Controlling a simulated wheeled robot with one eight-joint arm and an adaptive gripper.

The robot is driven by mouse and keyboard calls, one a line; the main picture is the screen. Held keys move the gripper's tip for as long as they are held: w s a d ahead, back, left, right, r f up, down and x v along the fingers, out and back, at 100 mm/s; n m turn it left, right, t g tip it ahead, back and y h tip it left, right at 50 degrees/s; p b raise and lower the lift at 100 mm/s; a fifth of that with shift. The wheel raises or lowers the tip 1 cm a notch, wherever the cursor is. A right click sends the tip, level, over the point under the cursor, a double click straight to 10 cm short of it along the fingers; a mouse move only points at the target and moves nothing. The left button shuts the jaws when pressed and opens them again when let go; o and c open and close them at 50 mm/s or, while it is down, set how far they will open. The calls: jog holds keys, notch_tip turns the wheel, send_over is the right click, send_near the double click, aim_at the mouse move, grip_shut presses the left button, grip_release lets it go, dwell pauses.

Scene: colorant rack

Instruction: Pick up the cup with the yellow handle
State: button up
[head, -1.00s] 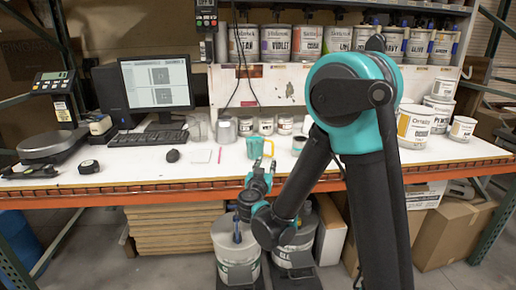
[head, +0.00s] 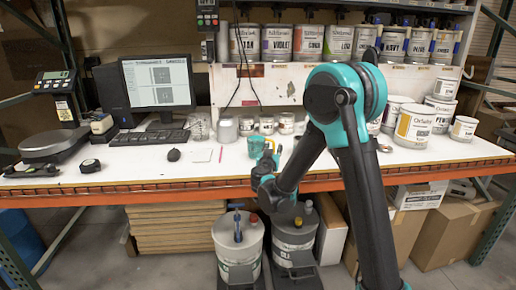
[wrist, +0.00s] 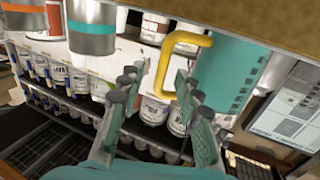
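The teal cup (head: 256,146) with the yellow handle (head: 273,146) stands upright on the white bench top near its front edge, with its lower part partly hidden by my arm in the head view. In the wrist view, the teal cup (wrist: 228,72) fills the upper right, and its yellow handle (wrist: 184,42) hooks out to the left. My gripper (wrist: 163,92) is open. Its two fingers lie either side of the free end of the handle, with a visible gap and nothing gripped. In the head view my gripper (head: 267,162) is just in front of the cup.
Several small cans (head: 266,126) stand behind the cup. Larger paint cans (head: 413,125) are at the right. A keyboard (head: 150,137), a mouse (head: 173,155) and a monitor (head: 157,82) are at the left. The bench's orange edge (head: 130,190) runs along the front.

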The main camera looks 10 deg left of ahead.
jog(key=shift+w, duration=0.85)
grip_shut()
